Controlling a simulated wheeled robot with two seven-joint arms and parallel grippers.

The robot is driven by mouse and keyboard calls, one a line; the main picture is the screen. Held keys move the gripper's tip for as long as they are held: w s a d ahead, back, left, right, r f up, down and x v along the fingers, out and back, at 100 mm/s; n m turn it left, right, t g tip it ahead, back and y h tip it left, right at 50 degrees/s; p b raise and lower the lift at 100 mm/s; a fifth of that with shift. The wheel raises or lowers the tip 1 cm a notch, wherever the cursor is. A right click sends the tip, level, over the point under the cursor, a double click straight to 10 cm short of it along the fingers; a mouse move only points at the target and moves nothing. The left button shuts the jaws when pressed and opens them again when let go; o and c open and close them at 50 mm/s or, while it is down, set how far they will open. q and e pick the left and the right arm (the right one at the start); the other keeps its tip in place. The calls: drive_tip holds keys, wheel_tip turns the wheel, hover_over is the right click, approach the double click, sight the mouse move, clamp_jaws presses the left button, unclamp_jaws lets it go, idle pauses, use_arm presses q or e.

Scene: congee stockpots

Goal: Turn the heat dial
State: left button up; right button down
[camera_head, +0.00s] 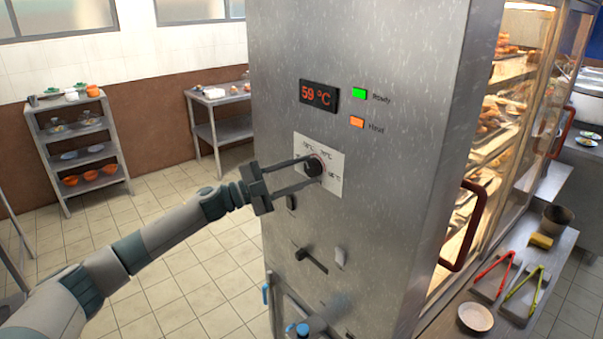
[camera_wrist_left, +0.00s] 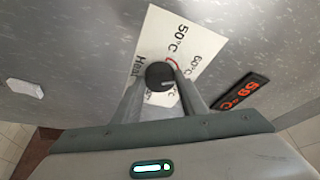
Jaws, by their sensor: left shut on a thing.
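The heat dial (camera_head: 313,166) is a round black knob on a white label plate (camera_head: 331,177) on the side of the tall metal cabinet (camera_head: 385,60). My left gripper (camera_head: 312,168) reaches in from the left with its two fingers on either side of the dial, shut on it. In the left wrist view the dial (camera_wrist_left: 159,75) sits between the fingertips, with 50 °C and 60 °C marks and the word Heat on the plate around it. The red display (camera_head: 318,95) reads 59 °C. My right gripper is not in view.
A green light (camera_head: 359,93) and an orange light (camera_head: 357,122) sit right of the display. Below the dial are a dark lever (camera_head: 311,260) and small knobs. At right are a red door handle (camera_head: 464,226), tongs (camera_head: 492,276) and a white bowl (camera_head: 475,317).

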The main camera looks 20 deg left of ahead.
use_arm(q)
drive_tip(key=o, duration=1.1)
drive_tip(key=shift+c, duration=0.2)
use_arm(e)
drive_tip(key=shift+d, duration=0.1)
use_arm(q)
drive_tip(key=shift+s+a+f, duration=0.2)
drive_tip(key=shift+s+a, duration=0.1)
drive_tip(key=shift+a, duration=0.05)
use_arm(e)
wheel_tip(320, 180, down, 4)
drive_tip(key=b, duration=0.4)
use_arm(q)
drive_tip(key=b+v, duration=0.3)
drive_tip(key=v, duration=1.3)
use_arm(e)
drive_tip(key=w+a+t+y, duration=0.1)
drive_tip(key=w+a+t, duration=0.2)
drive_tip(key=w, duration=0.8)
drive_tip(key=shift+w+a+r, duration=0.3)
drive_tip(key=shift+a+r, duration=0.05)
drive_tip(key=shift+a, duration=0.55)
use_arm(q)
drive_tip(key=shift+s+a, duration=0.15)
